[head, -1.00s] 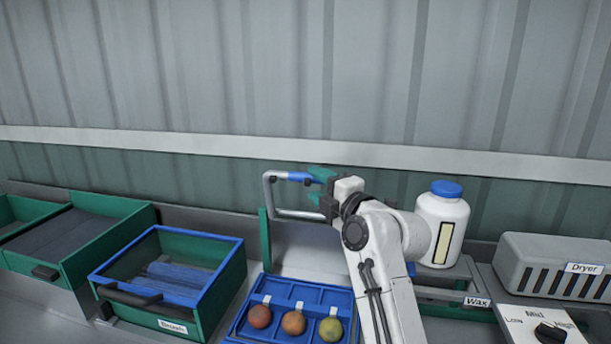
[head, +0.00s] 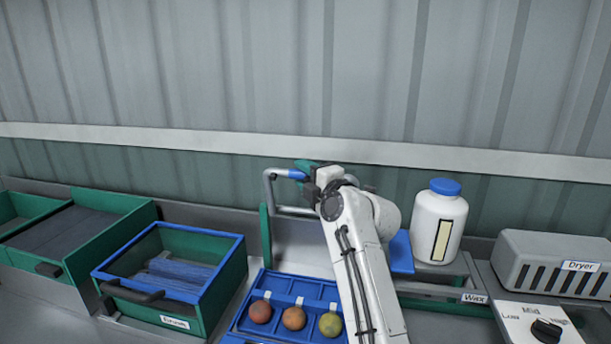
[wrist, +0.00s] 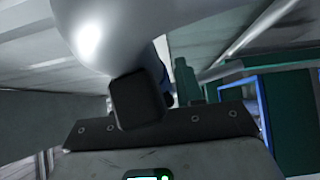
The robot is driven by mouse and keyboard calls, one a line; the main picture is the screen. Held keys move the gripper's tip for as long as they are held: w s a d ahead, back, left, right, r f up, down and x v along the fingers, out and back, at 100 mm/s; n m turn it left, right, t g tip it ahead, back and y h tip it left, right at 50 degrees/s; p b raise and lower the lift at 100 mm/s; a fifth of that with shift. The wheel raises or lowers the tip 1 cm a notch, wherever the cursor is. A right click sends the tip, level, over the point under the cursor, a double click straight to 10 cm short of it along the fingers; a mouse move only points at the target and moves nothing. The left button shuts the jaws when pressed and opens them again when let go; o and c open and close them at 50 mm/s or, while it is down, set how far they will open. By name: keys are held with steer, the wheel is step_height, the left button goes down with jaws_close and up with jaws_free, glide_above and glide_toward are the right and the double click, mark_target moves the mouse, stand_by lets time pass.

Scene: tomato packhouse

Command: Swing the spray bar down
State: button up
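The spray bar (head: 268,190) is a bent grey tube in the head view, standing raised at the back of the bench behind the blue tray. A blue grip (head: 288,174) is on its upper arm. My gripper (head: 304,171) has green fingertips at the right end of this grip and overlaps it in the picture. One green finger shows at the grip's upper side; the other is mostly hidden, so I cannot tell whether they are closed on it. In the wrist view a large pale, blurred shape fills the top, with a dark block (wrist: 138,100) in front.
A blue tray (head: 238,325) with three tomatoes lies below the bar. A green bin with a blue rim (head: 240,245) stands left. A white bottle (head: 428,225), the Wax unit (head: 474,298) and the grey Dryer (head: 540,255) stand right of my arm.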

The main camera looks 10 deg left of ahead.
jaws_close()
steer(key=shift+f+b, duration=0.25)
steer(key=shift+b, duration=0.25)
